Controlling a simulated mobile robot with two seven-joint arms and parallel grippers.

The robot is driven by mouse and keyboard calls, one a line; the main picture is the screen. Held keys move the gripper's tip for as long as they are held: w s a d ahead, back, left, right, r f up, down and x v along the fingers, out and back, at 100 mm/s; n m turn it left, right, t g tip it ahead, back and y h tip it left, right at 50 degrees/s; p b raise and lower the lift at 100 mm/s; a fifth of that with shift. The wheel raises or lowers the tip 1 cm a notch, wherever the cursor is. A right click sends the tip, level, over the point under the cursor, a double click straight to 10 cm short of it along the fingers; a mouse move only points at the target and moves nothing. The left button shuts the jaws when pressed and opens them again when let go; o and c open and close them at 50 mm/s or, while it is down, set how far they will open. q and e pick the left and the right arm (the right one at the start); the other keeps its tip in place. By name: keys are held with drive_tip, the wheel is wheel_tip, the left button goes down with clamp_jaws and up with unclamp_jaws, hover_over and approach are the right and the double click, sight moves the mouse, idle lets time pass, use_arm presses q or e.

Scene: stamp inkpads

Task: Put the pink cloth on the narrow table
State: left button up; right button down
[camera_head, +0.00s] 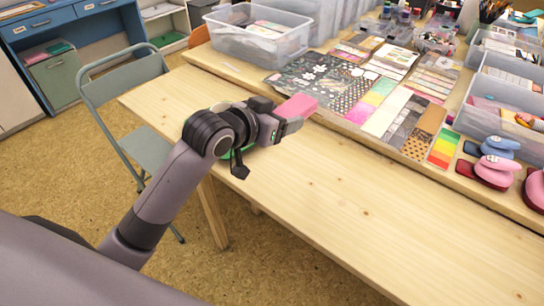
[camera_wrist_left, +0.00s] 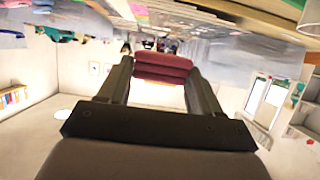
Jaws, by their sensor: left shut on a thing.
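The pink cloth (camera_head: 297,106) is a small folded block in the head view. My left gripper (camera_head: 290,122) is shut on it and holds it over the narrow table (camera_head: 320,205), a light wooden top in front of a second wooden table. In the left wrist view the folded cloth (camera_wrist_left: 163,68) shows dark pink between the two fingers of my left gripper (camera_wrist_left: 162,80). Whether the cloth touches a surface below is not clear. A green thing (camera_head: 232,151) shows partly behind my wrist; most of it is hidden. My right gripper is in neither view.
The back table holds a clear plastic bin (camera_head: 262,40), patterned paper sheets (camera_head: 325,80), and pink and blue punches (camera_head: 492,165). A grey-green folding chair (camera_head: 130,110) stands at the narrow table's left end. The narrow table's right part is bare.

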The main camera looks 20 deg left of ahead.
use_arm(q)
drive_tip(key=b, duration=0.2)
hover_over(278, 178)
wheel_tip(278, 178, down, 12)
drive_tip(key=shift+s+f, duration=0.1)
drive_tip(key=shift+f, duration=0.15)
wheel_tip(278, 178, down, 4)
drive_tip(key=shift+r+b, duration=0.2)
drive_tip(key=shift+b, duration=0.25)
drive_tip(key=shift+f, duration=0.3)
drive_tip(key=shift+f, duration=0.1)
drive_tip(key=o, duration=1.1)
drive_tip(key=shift+c, duration=0.2)
